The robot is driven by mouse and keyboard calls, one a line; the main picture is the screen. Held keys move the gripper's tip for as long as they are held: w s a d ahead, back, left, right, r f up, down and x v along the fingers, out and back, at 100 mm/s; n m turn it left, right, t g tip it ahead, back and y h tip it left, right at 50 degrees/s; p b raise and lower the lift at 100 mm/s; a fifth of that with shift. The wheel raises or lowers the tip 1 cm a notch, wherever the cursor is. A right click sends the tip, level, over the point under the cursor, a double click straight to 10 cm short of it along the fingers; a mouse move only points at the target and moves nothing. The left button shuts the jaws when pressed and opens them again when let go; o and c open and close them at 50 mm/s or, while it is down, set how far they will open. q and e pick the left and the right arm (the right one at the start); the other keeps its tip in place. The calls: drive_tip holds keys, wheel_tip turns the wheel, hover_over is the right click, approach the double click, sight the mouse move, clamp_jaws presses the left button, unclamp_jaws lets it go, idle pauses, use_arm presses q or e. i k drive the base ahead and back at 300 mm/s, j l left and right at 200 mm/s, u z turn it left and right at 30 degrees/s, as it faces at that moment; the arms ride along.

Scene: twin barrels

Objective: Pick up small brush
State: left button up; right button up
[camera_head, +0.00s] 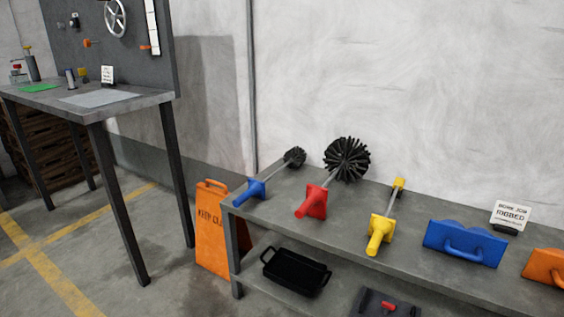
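The small brush (256,188) has a blue handle and guard, a thin grey rod and a small round black bristle head. It lies at the left end of the grey bench (290,223), with its handle at the front edge and its head toward the wall. A larger brush (316,200) with a red handle and a big round black bristle head lies just to its right. A yellow-handled tool (380,234) lies further right. Neither of my grippers shows in the head view.
Blue (466,243) and orange (546,266) handled pieces and a small sign (511,215) are on the bench at right. A black tray (295,272) is on the lower shelf. An orange floor sign (211,232) stands at the bench's left end. A tall table (90,105) stands further left.

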sight(295, 157)
drive_tip(key=u, duration=1.5)
drive_tip(key=i+l+u, duration=0.1)
drive_tip(key=l, duration=0.4)
drive_tip(key=i+l+u, duration=0.1)
drive_tip(key=l, duration=0.4)
drive_tip(key=i+l+u, duration=0.1)
drive_tip(key=l, duration=0.4)
